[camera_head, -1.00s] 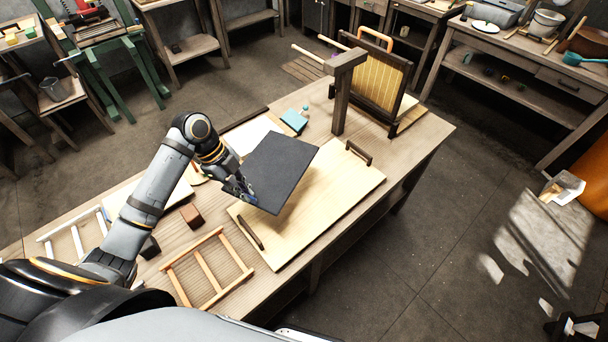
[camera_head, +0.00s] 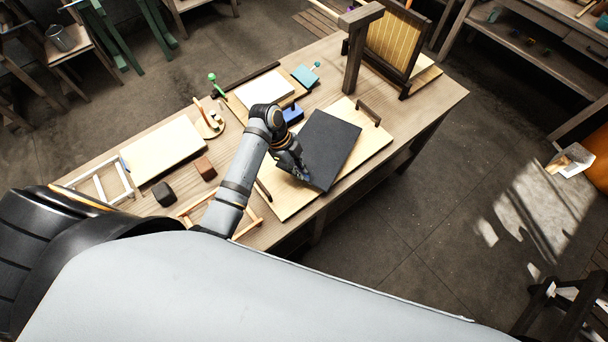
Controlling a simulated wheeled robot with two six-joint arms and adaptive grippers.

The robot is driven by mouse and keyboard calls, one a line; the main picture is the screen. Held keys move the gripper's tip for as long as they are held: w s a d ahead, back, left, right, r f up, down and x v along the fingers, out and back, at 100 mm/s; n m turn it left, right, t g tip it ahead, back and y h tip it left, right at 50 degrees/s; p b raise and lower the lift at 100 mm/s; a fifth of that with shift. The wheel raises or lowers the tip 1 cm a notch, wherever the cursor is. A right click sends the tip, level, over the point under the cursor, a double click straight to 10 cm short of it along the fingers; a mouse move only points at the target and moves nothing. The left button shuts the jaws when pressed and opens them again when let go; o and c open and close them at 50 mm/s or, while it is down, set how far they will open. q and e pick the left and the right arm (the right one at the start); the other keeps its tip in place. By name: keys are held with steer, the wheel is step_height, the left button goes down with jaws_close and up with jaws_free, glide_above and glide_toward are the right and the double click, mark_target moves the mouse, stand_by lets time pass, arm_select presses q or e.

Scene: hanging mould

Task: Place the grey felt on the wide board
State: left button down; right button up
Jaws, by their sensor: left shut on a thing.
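The grey felt (camera_head: 327,148) is a dark, flat rectangle over the middle of the wide board (camera_head: 289,203). The wide board is pale wood with a dark handle (camera_head: 369,112) at its far end; another handle at the near end is partly behind my arm. My left gripper (camera_head: 303,172) is shut on the felt's near left edge. The felt looks very close to the board, but I cannot tell whether it touches it all over. My right gripper is out of view.
A wooden post (camera_head: 359,55) and a hanging mould with a yellowish screen (camera_head: 394,40) stand at the table's far end.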

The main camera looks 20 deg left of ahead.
arm_select(q)
steer(key=shift+d+f, duration=0.25)
steer(key=shift+w+d+f, duration=0.1)
steer(key=shift+d+f, duration=0.1)
steer(key=x, duration=0.1)
steer(key=p+x, duration=0.1)
steer(key=x, duration=0.1)
steer(key=shift+a+f+p, duration=0.25)
steer(key=shift+f+p, duration=0.05)
steer(key=shift+f, duration=0.2)
steer(key=c, duration=2)
jaws_free()
steer(key=shift+f, duration=0.1)
steer(key=o, duration=0.5)
